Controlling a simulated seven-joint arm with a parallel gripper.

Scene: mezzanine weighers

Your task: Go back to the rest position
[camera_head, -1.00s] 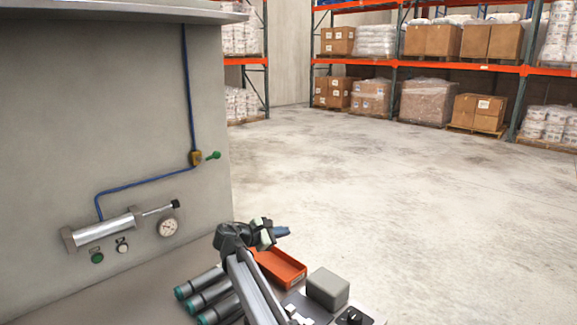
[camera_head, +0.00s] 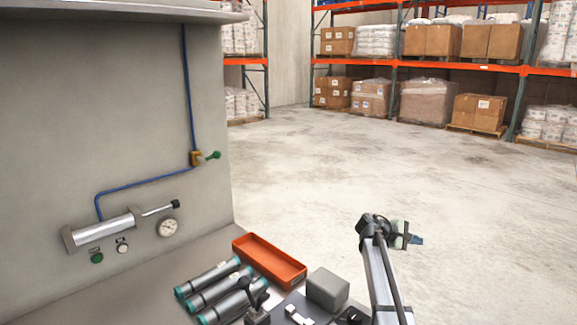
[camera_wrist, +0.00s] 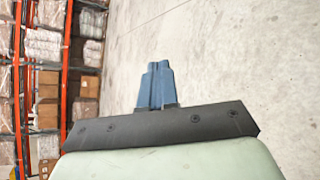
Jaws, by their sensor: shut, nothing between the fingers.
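My gripper (camera_head: 417,240) is at the right of the bench in the head view, raised and pointing right over the open floor. In the wrist view its blue fingers (camera_wrist: 156,86) are together with nothing between them. Only floor and distant racks show beyond the fingertips.
On the bench are an orange tray (camera_head: 270,262), several grey tubes with teal ends (camera_head: 207,280) and a grey box (camera_head: 328,289). A wall panel at left carries a cylinder (camera_head: 103,230), a gauge (camera_head: 168,227) and a valve with a green handle (camera_head: 213,155). Pallet racks stand far back; the floor between is clear.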

